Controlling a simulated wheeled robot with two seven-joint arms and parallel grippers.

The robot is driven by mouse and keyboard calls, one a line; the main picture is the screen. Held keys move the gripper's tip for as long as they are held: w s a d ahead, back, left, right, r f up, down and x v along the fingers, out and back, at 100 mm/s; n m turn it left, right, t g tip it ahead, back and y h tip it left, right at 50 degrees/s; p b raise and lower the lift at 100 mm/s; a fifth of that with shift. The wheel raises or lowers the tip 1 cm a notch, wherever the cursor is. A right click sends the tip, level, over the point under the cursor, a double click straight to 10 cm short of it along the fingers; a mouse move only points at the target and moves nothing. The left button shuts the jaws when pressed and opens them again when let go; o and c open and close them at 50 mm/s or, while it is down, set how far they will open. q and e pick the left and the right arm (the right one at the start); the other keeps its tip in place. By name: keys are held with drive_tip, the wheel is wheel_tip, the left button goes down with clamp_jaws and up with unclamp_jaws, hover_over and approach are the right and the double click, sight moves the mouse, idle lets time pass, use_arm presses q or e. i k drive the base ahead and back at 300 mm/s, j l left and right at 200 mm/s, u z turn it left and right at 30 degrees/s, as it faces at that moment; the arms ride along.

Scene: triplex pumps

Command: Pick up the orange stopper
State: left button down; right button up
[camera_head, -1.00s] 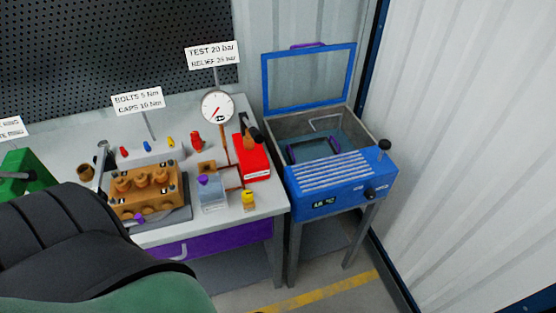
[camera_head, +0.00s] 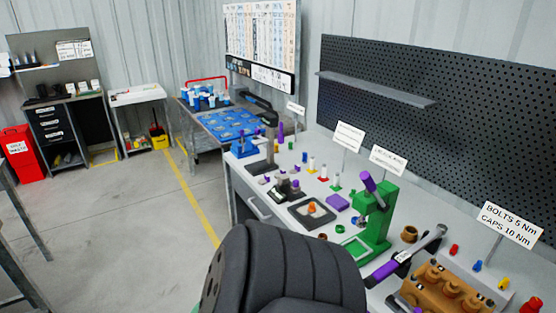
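A small orange piece (camera_head: 312,208) stands in a dark shallow tray (camera_head: 297,222) on the long bench, left of the green press (camera_head: 372,222). It looks like a stopper, but it is too small to be sure. Neither of my grippers is in view. A dark ribbed part of my own body covers the lower middle and hides some of the bench's front.
A purple-handled torque wrench (camera_head: 388,268) lies between the press and pump block. Small coloured parts and upright signs crowd the bench. A blue-topped table (camera_head: 228,123) stands beyond it. A red bin (camera_head: 22,153) is far left. The floor at left (camera_head: 130,230) is clear.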

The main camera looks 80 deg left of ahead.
sight(312, 210)
drive_tip(key=k+l+u, duration=0.1)
drive_tip(key=u, duration=2.3)
